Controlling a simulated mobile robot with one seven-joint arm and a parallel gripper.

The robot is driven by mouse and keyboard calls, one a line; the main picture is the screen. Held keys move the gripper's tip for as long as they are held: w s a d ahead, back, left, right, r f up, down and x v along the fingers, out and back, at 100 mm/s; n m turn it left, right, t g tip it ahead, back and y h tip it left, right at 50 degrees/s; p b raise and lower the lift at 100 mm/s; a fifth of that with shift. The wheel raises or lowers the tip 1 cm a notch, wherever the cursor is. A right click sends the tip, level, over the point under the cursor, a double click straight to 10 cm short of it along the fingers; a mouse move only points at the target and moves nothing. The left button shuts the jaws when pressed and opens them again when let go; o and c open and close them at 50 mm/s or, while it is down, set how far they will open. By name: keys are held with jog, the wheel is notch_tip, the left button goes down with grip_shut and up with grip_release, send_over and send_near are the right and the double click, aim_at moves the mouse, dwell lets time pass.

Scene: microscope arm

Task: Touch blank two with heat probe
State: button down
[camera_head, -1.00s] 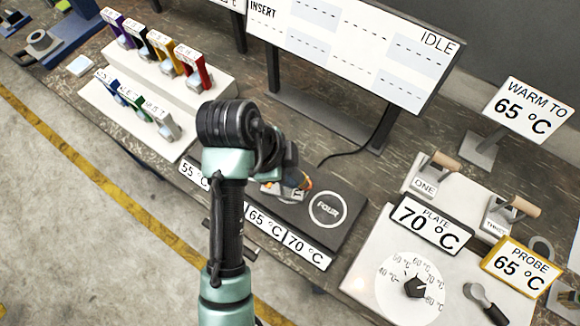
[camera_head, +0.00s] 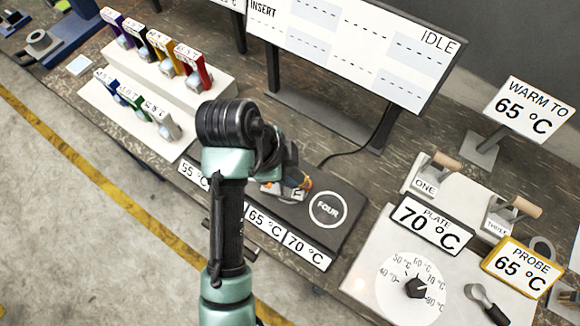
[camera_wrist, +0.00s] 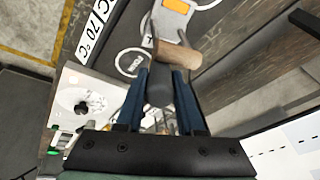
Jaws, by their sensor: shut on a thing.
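My gripper (camera_wrist: 160,92), with blue fingers, is shut on a dark grey cylinder, which looks like the heat probe (camera_wrist: 159,88). Just beyond its end in the wrist view is a grey metal block with an orange patch and a wooden handle, likely blank two (camera_wrist: 170,22). The handle overlaps the cylinder's end; I cannot tell whether they touch. In the head view my arm covers most of this block (camera_head: 294,191), leaving a partly hidden label and an orange patch on the dark pad (camera_head: 345,187).
Blanks one (camera_head: 428,177) and three (camera_head: 507,217) stand at the right behind the plate sign (camera_head: 430,224). The probe sign (camera_head: 521,269) reads 65 °C. A dial (camera_head: 415,287) is at lower right. Coloured tagged pieces fill a white rack (camera_head: 205,92) at left. The pad's "four" circle is empty.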

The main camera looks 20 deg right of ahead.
jog(key=shift+r+p, duration=2.7)
jog(key=shift+r, duration=0.8)
